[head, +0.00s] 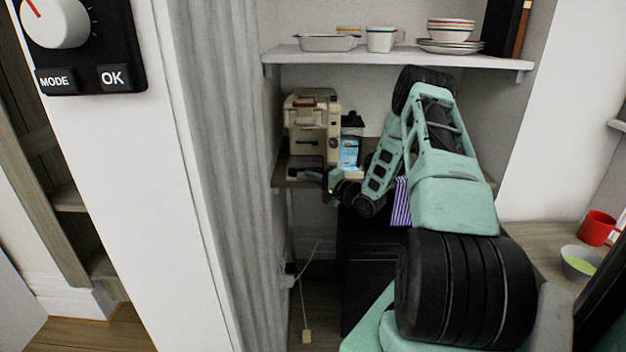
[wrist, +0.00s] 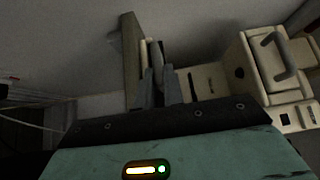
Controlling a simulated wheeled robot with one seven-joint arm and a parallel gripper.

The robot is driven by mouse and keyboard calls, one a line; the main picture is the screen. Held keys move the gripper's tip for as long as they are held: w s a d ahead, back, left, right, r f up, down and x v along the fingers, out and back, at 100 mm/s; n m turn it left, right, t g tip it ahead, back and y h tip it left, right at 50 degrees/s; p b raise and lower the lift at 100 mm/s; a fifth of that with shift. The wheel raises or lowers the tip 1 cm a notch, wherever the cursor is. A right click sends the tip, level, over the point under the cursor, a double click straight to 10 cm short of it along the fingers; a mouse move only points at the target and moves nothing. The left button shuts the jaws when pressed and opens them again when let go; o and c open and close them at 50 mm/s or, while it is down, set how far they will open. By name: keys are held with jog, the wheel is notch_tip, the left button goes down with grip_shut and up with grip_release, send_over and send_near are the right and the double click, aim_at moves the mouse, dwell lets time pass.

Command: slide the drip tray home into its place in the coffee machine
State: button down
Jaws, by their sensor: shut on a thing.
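The cream coffee machine (head: 313,125) stands on the wooden lower shelf of the alcove; in the wrist view it is at the right (wrist: 262,65). My gripper (head: 329,184) is low in front of the machine, near the shelf's front edge. In the wrist view my gripper (wrist: 159,88) is shut on a thin, upright-looking piece, which I take for the drip tray (wrist: 158,58). The tray is seen nearly edge-on beside the machine's lower part. How far it sits in the machine's opening cannot be told. In the head view it is too small to make out.
A blue-labelled container (head: 349,150) stands close right of the machine. The upper shelf (head: 400,59) holds dishes above my arm. A striped purple cloth (head: 401,203) hangs beside my arm. A grey curtain (head: 220,150) borders the alcove at left. A red mug (head: 597,228) stands far right.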

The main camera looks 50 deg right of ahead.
jog(key=shift+f, duration=0.15)
jog(key=c, duration=1.4)
grip_release()
jog(key=shift+c, duration=0.2)
jog(key=shift+s+f, duration=0.1)
jog(key=s+b, duration=0.2)
jog(key=s, duration=1.5)
jog(key=shift+s+d, duration=0.15)
jog(key=shift+d, duration=0.15)
